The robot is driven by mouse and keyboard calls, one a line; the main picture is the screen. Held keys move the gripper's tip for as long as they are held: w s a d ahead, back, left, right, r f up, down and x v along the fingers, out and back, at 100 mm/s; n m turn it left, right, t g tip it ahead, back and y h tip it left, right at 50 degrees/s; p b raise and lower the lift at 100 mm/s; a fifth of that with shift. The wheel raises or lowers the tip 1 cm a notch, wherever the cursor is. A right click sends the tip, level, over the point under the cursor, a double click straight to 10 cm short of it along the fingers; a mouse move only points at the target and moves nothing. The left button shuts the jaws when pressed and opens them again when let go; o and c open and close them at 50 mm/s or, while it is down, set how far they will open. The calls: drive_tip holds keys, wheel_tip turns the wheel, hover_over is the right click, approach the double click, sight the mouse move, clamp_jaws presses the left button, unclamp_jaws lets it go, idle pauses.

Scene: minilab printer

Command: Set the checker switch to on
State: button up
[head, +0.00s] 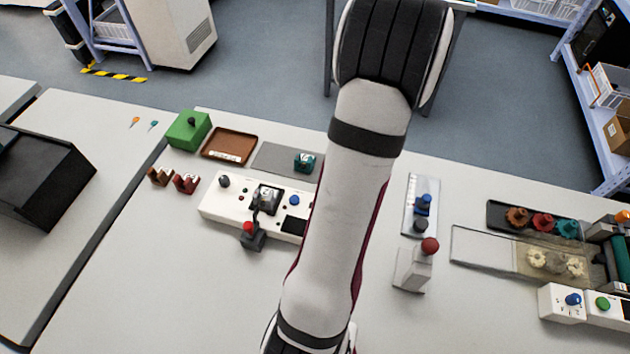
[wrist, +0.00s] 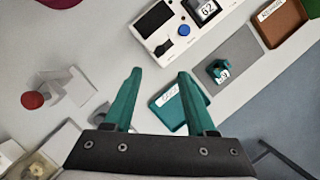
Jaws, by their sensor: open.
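A white console (head: 213,203) with a small display, a black knob (head: 223,181), a blue button (head: 294,200) and a dark panel stands left of my arm in the head view. It looks like the checker, but I can read no label saying so and cannot tell its switch's setting. The wrist view shows part of the console (wrist: 203,37), its display reading about 62 and its blue button (wrist: 184,30); the black knob is outside that view. My gripper (wrist: 158,73) is open and empty, with its teal fingers apart. My arm hides it in the head view.
A red-knobbed lever stand (head: 411,268) and a blue-knobbed plate (head: 421,207) stand right of my arm. A green box (head: 188,130) and brown tray (head: 229,146) lie behind the console. A teal tray (wrist: 180,103) lies near my fingers.

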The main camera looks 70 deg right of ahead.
drive_tip(key=x, duration=1.1)
drive_tip(key=shift+r, duration=0.1)
clamp_jaws()
idle(0.8)
